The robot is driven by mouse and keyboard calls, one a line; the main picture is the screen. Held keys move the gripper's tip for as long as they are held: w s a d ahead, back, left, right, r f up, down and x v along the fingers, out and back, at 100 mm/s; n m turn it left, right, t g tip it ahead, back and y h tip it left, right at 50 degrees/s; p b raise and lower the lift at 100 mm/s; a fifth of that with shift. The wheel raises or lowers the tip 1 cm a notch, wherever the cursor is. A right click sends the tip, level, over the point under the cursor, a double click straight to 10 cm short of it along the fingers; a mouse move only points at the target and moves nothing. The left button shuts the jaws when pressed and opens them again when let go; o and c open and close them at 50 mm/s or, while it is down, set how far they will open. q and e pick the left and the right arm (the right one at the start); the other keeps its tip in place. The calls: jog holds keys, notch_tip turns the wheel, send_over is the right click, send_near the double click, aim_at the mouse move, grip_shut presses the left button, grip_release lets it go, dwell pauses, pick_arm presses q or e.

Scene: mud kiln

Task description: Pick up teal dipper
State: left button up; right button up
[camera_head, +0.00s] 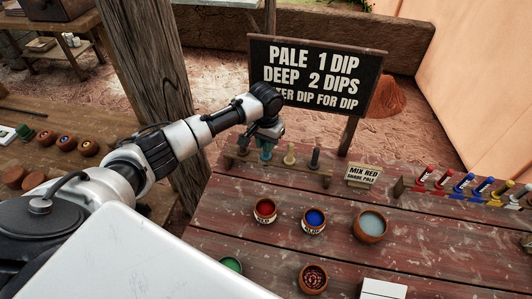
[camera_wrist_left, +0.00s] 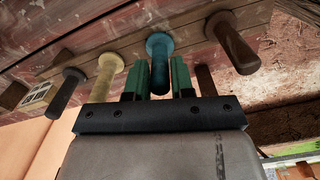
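The teal dipper (camera_head: 266,153) stands upright in a wooden rack (camera_head: 243,162) at the table's far left edge, partly hidden below my left gripper (camera_head: 264,134) in the head view. In the left wrist view the teal dipper (camera_wrist_left: 159,60) lies between the two green fingers of my left gripper (camera_wrist_left: 160,75), with its handle end toward the palm. The fingers are apart, one on each side of the handle, very close to it; no firm grip shows. My right gripper is in neither view.
A pale dipper (camera_head: 289,156) and a dark dipper (camera_head: 315,158) stand beside it; a brown one (camera_wrist_left: 234,45) is on the other side. A sign (camera_head: 317,75) rises close behind. Red (camera_head: 265,210) and blue (camera_head: 313,220) pots and a bowl (camera_head: 370,225) stand nearer.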

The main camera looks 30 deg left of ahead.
pick_arm(q)
grip_shut()
notch_tip(320, 180, up, 10)
jog(key=shift+f+b, duration=0.2)
jog(key=shift+b, duration=0.65)
jog(key=shift+r, duration=0.25)
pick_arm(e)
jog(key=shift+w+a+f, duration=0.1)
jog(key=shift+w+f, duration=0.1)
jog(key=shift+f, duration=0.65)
pick_arm(q)
jog(key=shift+r+p, duration=0.15)
jog(key=shift+p, duration=0.75)
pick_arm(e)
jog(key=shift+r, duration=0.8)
